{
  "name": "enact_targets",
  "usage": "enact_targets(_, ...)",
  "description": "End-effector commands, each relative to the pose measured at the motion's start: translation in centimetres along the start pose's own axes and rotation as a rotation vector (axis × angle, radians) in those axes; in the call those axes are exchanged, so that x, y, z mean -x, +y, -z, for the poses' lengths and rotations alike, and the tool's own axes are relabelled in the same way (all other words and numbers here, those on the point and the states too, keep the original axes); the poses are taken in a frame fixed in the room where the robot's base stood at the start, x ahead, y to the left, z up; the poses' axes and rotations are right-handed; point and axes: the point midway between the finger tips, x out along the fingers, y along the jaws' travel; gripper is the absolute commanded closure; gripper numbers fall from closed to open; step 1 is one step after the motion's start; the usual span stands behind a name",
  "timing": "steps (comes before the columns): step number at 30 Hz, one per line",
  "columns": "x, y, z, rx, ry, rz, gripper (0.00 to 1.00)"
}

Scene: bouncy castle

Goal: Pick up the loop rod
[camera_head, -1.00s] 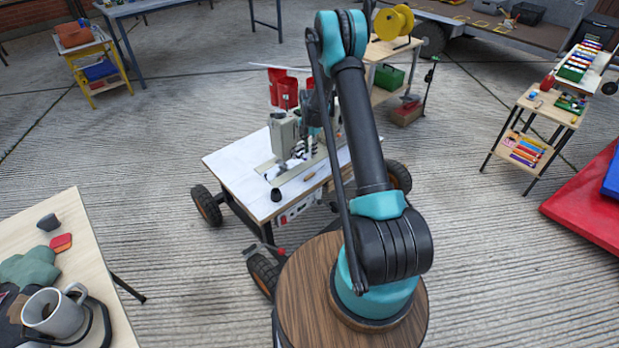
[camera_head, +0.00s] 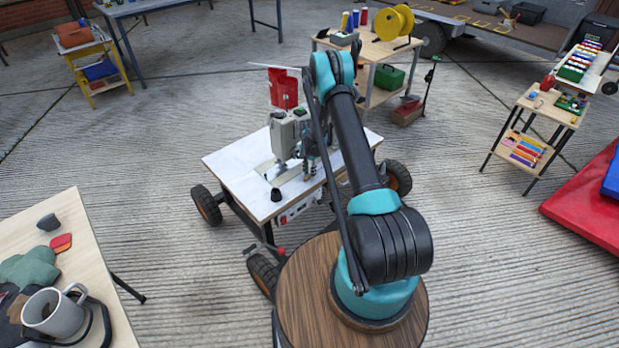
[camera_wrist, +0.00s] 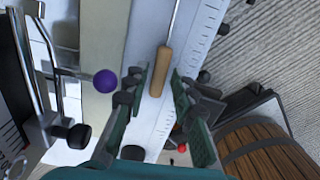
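The loop rod has a wooden handle (camera_wrist: 160,72) and a thin metal shaft (camera_wrist: 174,20). In the wrist view it lies near a white ruled strip, with the shaft pointing away. My gripper (camera_wrist: 164,76) is open, one finger on each side of the handle, with visible gaps. I cannot tell how far above the handle the fingertips are. In the head view my gripper (camera_head: 310,168) is low over the white-topped cart (camera_head: 228,165), beside the sewing machine (camera_head: 284,135). The rod is not clearly visible there, mostly hidden behind my gripper.
A purple ball knob (camera_wrist: 105,81) on a metal rod sits close left of my left finger. A dark knob (camera_head: 276,195) stands on the cart's front edge. A wooden table (camera_head: 90,255) with a mug is at lower left.

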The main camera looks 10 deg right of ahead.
Motion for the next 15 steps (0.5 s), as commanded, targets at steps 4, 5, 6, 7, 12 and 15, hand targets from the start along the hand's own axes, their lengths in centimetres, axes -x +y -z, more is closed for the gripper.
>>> enact_targets(4, -0.85, -0.01, 0.01, 0.0, 0.0, 0.0, 0.74)
enact_targets(5, -0.89, -0.01, 0.01, 0.0, 0.0, 0.0, 0.74)
enact_targets(6, -0.9, -0.01, 0.01, 0.0, 0.0, 0.0, 0.74)
enact_targets(7, -0.89, -0.01, 0.01, 0.0, 0.0, 0.0, 0.74)
enact_targets(12, -0.86, -0.02, 0.01, 0.0, 0.0, 0.0, 0.82)
enact_targets(15, -0.86, -0.02, 0.01, 0.0, 0.0, 0.0, 0.94)
